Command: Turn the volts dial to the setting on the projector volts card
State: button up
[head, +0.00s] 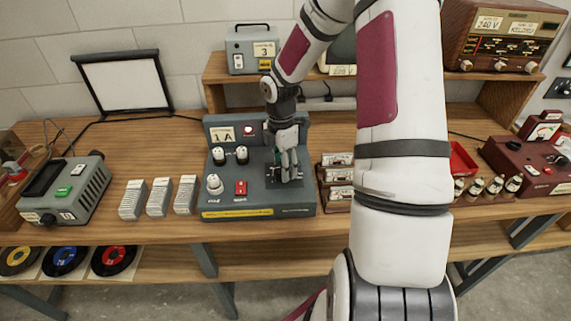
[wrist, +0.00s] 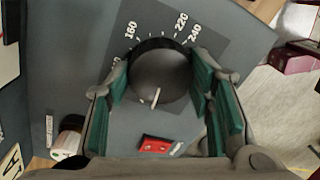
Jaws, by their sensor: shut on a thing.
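The volts dial (wrist: 160,78) is a dark round knob on the grey console (head: 222,203). In the wrist view it sits between my green finger pads, with a white mark on its near part. Labels 160, 220 and 240 show on the scale (wrist: 165,28) beyond it; other labels are hidden. My gripper (head: 287,172) points down and is shut on the dial. A card reading 220 V (head: 342,70) stands on the upper shelf, partly behind my arm. Another card reading 240 V (head: 488,23) is on the brown radio. I cannot tell which is the projector volts card.
The console also carries a red switch (head: 241,188), a white knob (head: 214,184) and a 1 A card (head: 223,135). Bare bench lies behind the stacks.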

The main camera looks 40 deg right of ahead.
jog(key=m+p, duration=0.1)
jog(key=m, duration=0.2)
jog(key=shift+m, duration=0.4)
jog(key=m, duration=0.3)
jog(key=shift+m, duration=0.3)
jog(key=m, duration=0.3)
jog(key=shift+d+m+y+p, duration=0.1)
jog(key=shift+m+y+p, duration=0.2)
jog(key=shift+m, duration=0.1)
jog(key=m, duration=0.3)
jog(key=shift+m+t, duration=0.3)
jog(key=shift+t, duration=0.1)
jog(key=m, duration=0.5)
jog(key=shift+s, duration=0.1)
jog(key=m+b, duration=0.1)
jog(key=m, duration=0.4)
jog(key=shift+m+t, duration=0.3)
